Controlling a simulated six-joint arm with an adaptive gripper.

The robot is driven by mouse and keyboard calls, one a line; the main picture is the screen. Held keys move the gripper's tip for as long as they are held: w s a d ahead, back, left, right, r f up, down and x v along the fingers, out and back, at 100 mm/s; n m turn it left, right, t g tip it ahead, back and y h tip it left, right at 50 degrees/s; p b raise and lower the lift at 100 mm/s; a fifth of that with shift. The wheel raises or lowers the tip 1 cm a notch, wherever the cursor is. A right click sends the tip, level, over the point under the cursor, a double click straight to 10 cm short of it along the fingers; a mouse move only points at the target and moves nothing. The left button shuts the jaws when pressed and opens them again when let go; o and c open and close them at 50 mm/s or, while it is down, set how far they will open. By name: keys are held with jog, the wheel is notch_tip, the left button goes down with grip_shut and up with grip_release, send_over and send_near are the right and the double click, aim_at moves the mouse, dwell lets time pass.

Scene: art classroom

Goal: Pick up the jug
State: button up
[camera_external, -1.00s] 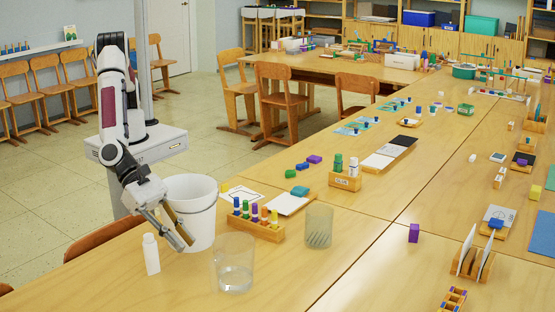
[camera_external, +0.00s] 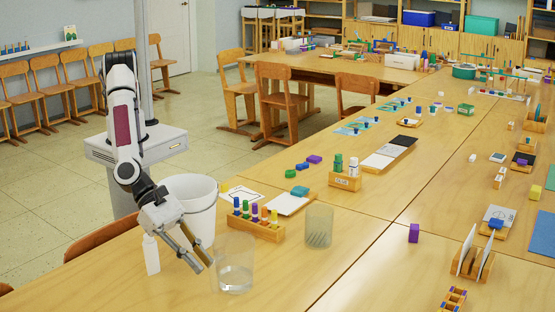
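A clear glass vessel (camera_external: 235,277) stands upright on the near table, with what looks like a little clear liquid low inside; it appears to be the jug, though no spout or handle can be made out. My gripper (camera_external: 205,267) points down just left of it, fingertips close to its left wall. The fingers look apart with nothing between them. I cannot tell whether they touch the glass.
A white bucket (camera_external: 205,190) stands behind my gripper, partly hidden by it. A small white bottle (camera_external: 151,254) stands to the left. A wooden rack (camera_external: 257,230) with coloured knobbed cylinders and another clear glass (camera_external: 319,226) stand to the right. The table front is clear.

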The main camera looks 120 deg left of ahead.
aim_at(210, 273)
jog(key=shift+w+f, duration=0.1)
jog(key=shift+x, duration=2.45)
jog(key=shift+f, duration=0.1)
jog(key=shift+d, duration=0.1)
grip_shut()
